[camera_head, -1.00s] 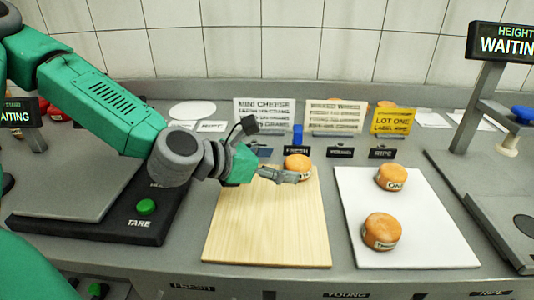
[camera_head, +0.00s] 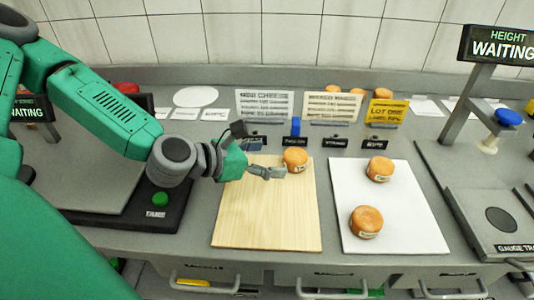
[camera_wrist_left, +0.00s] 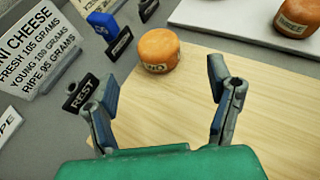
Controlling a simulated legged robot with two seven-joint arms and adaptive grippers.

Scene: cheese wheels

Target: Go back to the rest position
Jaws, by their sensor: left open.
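My left gripper (camera_head: 267,172) is over the left part of the wooden board (camera_head: 265,225), in front and to the left of an orange cheese wheel (camera_head: 295,159) at the board's back edge. In the left wrist view the gripper (camera_wrist_left: 165,108) has its fingers wide apart with nothing between them. The same cheese wheel (camera_wrist_left: 159,50) stands beyond the fingertips, apart from them. Two more cheese wheels, one at the back (camera_head: 379,169) and one in front (camera_head: 366,221), sit on the white board (camera_head: 410,225). My right gripper is not in view.
A scale (camera_head: 110,205) with a green button stands at left, below my arm. A height gauge (camera_head: 500,215) reading WAITING stands at right. Sign cards (camera_head: 332,107) and small black labels line the back. Drawers (camera_head: 335,281) are along the front.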

